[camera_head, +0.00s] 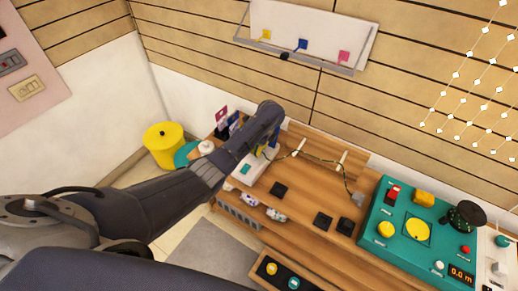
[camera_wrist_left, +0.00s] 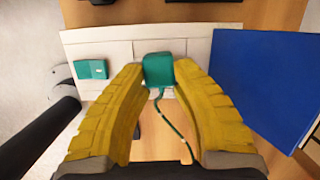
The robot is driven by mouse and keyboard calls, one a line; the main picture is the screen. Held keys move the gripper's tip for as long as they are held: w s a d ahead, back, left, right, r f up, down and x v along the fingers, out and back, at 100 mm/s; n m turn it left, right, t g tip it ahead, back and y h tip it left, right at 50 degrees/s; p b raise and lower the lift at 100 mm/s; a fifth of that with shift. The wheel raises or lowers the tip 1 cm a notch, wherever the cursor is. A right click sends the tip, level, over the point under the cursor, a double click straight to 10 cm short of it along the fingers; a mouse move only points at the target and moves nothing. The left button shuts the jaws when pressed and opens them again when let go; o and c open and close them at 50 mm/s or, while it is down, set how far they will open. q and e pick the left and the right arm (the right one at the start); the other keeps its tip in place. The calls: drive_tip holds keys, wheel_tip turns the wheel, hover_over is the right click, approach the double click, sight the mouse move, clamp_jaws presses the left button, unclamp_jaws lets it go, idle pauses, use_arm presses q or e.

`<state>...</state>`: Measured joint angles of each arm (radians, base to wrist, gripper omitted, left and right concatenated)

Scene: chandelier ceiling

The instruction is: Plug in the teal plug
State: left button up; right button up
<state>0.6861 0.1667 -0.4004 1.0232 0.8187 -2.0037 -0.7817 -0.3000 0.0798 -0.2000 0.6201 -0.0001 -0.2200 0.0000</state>
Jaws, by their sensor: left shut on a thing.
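The teal plug (camera_wrist_left: 158,69) is a small block between the yellow fingertips of my left gripper (camera_wrist_left: 160,75), with a teal cord (camera_wrist_left: 170,120) trailing toward the wrist. The gripper is shut on it. The plug is over a pale strip (camera_wrist_left: 115,50); I cannot tell whether it touches the strip. Another teal block (camera_wrist_left: 91,69) sits on the left part of the strip. In the head view my left gripper (camera_head: 266,150) is at the strip (camera_head: 247,178), and my arm partly hides it. My right gripper is not in view.
A blue panel (camera_wrist_left: 265,85) is close to the right finger in the wrist view. Dark square pads (camera_head: 279,190) lie on the wooden desk (camera_head: 300,195). A string of lights (camera_head: 320,158) runs along its back. A teal control console (camera_head: 385,210) stands at the right.

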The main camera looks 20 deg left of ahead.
use_arm(q)
drive_tip(key=shift+s+f, duration=0.1)
drive_tip(key=shift+f, duration=0.75)
clamp_jaws()
idle(0.5)
drive_tip(key=o, duration=1.2)
unclamp_jaws()
drive_tip(key=shift+r, duration=0.1)
drive_tip(key=shift+c, duration=1.1)
drive_tip(key=shift+r, duration=0.1)
drive_tip(key=shift+w+a+r+v, duration=0.1)
drive_tip(key=shift+a+v, duration=0.2)
drive_tip(key=shift+v, duration=1.1)
drive_tip(key=shift+w+a+r+v, duration=0.1)
drive_tip(key=shift+a+v, duration=0.25)
drive_tip(key=shift+v, duration=1.05)
drive_tip(key=shift+a+r+v, duration=0.1)
drive_tip(key=shift+a+v, duration=0.2)
drive_tip(key=shift+v, duration=1.15)
drive_tip(key=shift+w, duration=0.1)
drive_tip(key=shift+f, duration=0.15)
